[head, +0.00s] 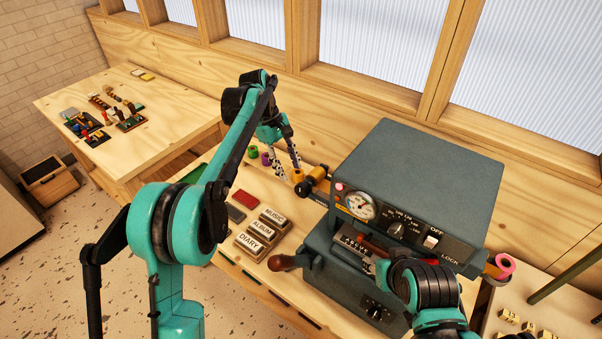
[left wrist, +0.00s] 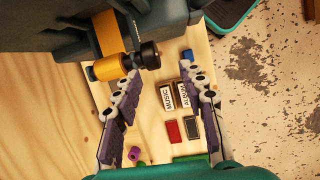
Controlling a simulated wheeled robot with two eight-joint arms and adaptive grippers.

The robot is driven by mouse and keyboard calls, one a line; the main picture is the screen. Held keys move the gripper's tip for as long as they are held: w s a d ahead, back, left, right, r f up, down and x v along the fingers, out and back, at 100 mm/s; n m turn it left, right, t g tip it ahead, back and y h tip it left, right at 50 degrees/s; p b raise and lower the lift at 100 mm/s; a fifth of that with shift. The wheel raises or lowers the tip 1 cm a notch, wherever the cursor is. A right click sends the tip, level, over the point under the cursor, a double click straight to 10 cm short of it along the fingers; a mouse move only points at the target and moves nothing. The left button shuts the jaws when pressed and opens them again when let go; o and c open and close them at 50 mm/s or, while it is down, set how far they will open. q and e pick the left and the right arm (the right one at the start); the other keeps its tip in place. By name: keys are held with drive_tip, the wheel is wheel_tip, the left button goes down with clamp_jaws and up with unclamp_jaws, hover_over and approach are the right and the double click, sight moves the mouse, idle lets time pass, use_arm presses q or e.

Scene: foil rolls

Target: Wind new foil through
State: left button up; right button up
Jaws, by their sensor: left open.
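A gold foil roll (left wrist: 106,68) sits on a spindle with a black knob (left wrist: 150,55) at the machine's left side. A gold foil strip (left wrist: 106,36) runs from it into the dark grey press (head: 412,180). My left gripper (left wrist: 160,73) is open and empty, its fingers spread beside the knob end of the roll; in the head view (head: 288,170) they reach down beside it. A pink roll or core (head: 505,264) is on the machine's right side. A purple roll (head: 265,158) and a green roll (head: 252,151) stand behind my left fingers.
Wooden blocks marked MUSIC (head: 273,216), ALBUM (head: 261,229) and DIARY (head: 249,242) lie before the press, beside a red block (head: 244,197). A lever handle (head: 284,263) juts left from the press. My right arm (head: 427,290) is before the press. A side table (head: 150,95) holds small parts.

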sight(301, 184)
use_arm(q)
drive_tip(key=shift+n+g, duration=0.4)
drive_tip(key=shift+g, duration=0.1)
drive_tip(key=d+f, duration=0.1)
drive_tip(key=f, duration=0.1)
drive_tip(key=d+f, duration=0.1)
drive_tip(key=f, duration=0.2)
drive_tip(key=d+f, duration=0.1)
drive_tip(key=f, duration=0.2)
drive_tip(key=shift+d, duration=0.35)
clamp_jaws()
drive_tip(key=shift+s, duration=0.1)
